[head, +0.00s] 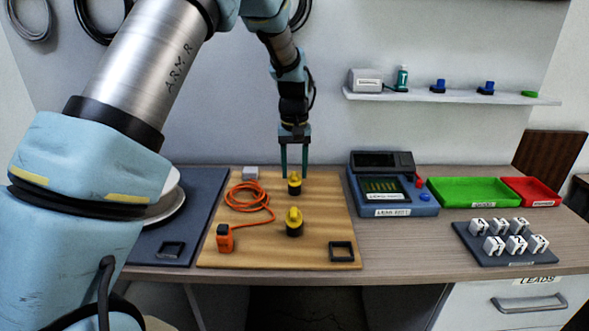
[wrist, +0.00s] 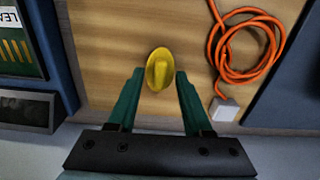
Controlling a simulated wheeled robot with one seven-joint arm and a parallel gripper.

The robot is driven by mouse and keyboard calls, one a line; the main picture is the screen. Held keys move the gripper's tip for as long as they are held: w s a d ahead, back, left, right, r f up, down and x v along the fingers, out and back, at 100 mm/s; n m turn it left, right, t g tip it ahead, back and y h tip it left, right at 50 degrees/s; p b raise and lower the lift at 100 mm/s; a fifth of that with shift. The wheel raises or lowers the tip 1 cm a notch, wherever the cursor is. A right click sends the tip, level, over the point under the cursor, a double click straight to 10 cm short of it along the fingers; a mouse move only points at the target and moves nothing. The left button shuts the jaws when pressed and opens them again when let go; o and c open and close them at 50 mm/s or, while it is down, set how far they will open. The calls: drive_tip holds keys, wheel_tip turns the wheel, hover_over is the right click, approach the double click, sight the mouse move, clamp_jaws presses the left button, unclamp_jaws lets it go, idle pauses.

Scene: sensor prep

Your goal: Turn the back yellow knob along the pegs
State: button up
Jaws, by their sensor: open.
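The back yellow knob (head: 295,183) stands on a black base on the wooden board (head: 330,220). In the wrist view the knob (wrist: 160,69) shows from above, its raised grip running roughly along the finger direction. The front yellow knob (head: 294,221) stands nearer on the same board, also on a black base. My gripper (head: 294,172) is open, its green fingers pointing down over the back knob. In the wrist view my gripper (wrist: 159,74) has one fingertip on each side of the knob, with gaps visible. No pegs can be made out clearly.
An orange cable (head: 250,197) coils left of the knobs, with an orange plug (head: 224,238) and a grey block (head: 250,173). A black square frame (head: 342,251) lies front right. A blue tester (head: 392,185) stands right of the board, beside a green tray (head: 470,192).

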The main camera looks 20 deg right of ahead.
sight(294, 174)
wheel_tip(294, 174, up, 11)
drive_tip(key=b, duration=0.2)
idle(0.3)
drive_tip(key=shift+f, duration=0.15)
drive_tip(key=a+f+n, duration=0.1)
drive_tip(key=a+f, duration=0.1)
drive_tip(key=a, duration=0.8)
drive_tip(key=a+f+n, duration=0.1)
drive_tip(key=a+f, duration=0.1)
drive_tip(key=a, duration=0.8)
drive_tip(key=s+a+f, duration=0.2)
drive_tip(key=s+a, duration=0.3)
drive_tip(key=a, duration=0.3)
drive_tip(key=s+a+f+n+t, duration=0.1)
drive_tip(key=s+a+f, duration=0.1)
drive_tip(key=s+a, duration=0.4)
drive_tip(key=shift+s+a+f+n+t, duration=0.2)
drive_tip(key=shift+a+f+n+t, duration=0.1)
drive_tip(key=shift+a, duration=0.95)
drive_tip(key=shift+o, duration=0.2)
